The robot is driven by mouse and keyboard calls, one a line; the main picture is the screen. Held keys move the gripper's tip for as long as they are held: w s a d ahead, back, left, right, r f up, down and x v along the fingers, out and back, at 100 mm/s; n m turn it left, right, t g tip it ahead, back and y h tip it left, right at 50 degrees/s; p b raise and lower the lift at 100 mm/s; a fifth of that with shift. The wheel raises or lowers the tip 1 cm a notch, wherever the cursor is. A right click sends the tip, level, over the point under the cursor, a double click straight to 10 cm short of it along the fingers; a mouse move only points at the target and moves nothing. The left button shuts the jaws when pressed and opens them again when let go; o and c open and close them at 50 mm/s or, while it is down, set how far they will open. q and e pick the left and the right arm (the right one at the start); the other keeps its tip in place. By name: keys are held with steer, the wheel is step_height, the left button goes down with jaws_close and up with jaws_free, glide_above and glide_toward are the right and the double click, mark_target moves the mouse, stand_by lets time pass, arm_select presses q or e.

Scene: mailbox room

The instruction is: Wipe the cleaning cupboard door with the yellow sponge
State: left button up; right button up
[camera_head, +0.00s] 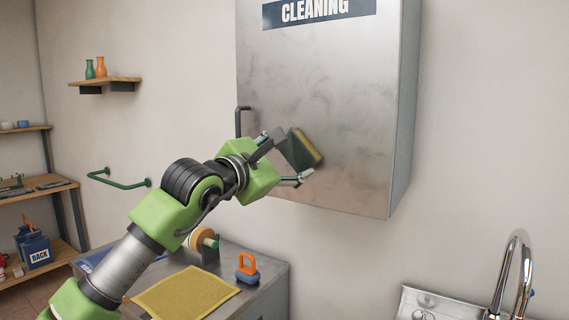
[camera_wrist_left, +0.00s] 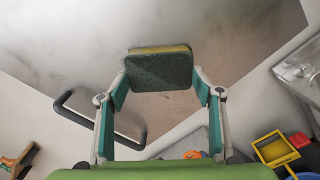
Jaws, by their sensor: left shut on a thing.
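The cleaning cupboard is a grey metal wall cupboard with a "CLEANING" sign; its door (camera_head: 345,90) is shut and has dark smudges. My left gripper (camera_head: 296,158) is shut on the yellow sponge (camera_head: 308,147), which has a dark green side. The sponge is at the lower left part of the door, right of the door handle (camera_head: 241,120). In the left wrist view the sponge (camera_wrist_left: 160,72) sits between the fingertips with its yellow side toward the door. I cannot tell whether it touches the door. My right gripper is not in view.
Below is a counter with a yellow cloth (camera_head: 186,293) and an orange-handled object (camera_head: 247,268). A sink with a tap (camera_head: 512,270) is at lower right. A green rail (camera_head: 120,181) and shelf (camera_head: 105,82) are on the left wall.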

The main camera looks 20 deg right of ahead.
arm_select(q)
steer(key=shift+w+a+r+p, duration=0.15)
steer(key=shift+w+a+p, duration=0.15)
steer(key=shift+w+p, duration=0.2)
steer(key=shift+w+a+p, duration=0.6)
steer(key=shift+w+a, duration=0.3)
steer(key=shift+w, duration=0.25)
steer(key=b+v, duration=0.5)
steer(key=b, duration=0.1)
steer(key=shift+s+a, duration=0.2)
steer(key=shift+s, duration=0.05)
steer(key=shift+f+b, duration=0.2)
steer(key=shift+b, duration=0.15)
